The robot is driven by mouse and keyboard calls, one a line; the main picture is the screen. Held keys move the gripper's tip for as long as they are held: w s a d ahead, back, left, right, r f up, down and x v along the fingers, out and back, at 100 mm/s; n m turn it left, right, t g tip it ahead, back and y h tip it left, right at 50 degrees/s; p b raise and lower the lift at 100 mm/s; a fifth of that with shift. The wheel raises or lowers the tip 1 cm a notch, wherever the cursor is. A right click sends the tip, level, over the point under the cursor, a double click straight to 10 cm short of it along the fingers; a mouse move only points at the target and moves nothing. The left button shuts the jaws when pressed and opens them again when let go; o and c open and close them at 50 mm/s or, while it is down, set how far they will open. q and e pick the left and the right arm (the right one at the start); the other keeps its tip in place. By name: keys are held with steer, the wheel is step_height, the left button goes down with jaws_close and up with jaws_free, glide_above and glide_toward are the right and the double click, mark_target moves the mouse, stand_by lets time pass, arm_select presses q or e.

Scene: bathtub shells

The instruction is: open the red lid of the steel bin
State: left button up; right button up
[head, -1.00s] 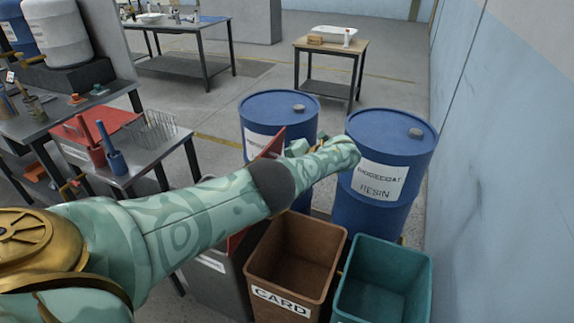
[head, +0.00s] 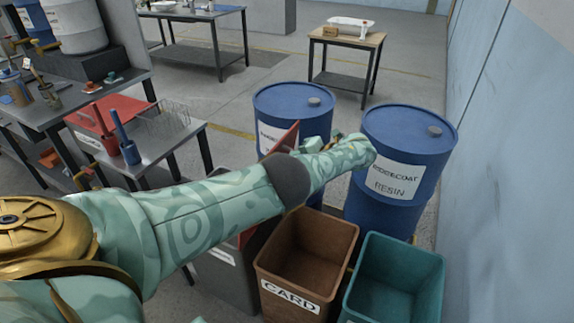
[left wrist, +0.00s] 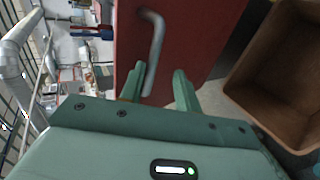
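The steel bin (head: 226,282) stands left of the brown bin, partly hidden by my left arm. Its red lid (head: 284,139) is raised at a steep tilt, its upper edge showing above my forearm. In the left wrist view the red lid (left wrist: 203,40) fills the upper middle, with a grey bar handle (left wrist: 155,50) on it. My left gripper (left wrist: 158,75) is open, with its fingers apart near the lid face. The handle's lower end lies between the fingers in the picture; I cannot tell if they touch it. My right gripper is not in view.
A brown CARD bin (head: 305,255) and a teal bin (head: 395,280) stand right of the steel bin. Blue drums (head: 290,105) (head: 408,145) stand behind. A metal side table (head: 165,140) is at left, a wall (head: 510,170) at right. Open floor lies beyond the drums.

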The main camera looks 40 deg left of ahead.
arm_select(q)
steer(key=b+v, duration=0.2)
steer(key=v, duration=1.2)
steer(key=shift+b, duration=0.3)
steer(key=shift+s+f, duration=0.1)
steer(key=shift+s, duration=0.05)
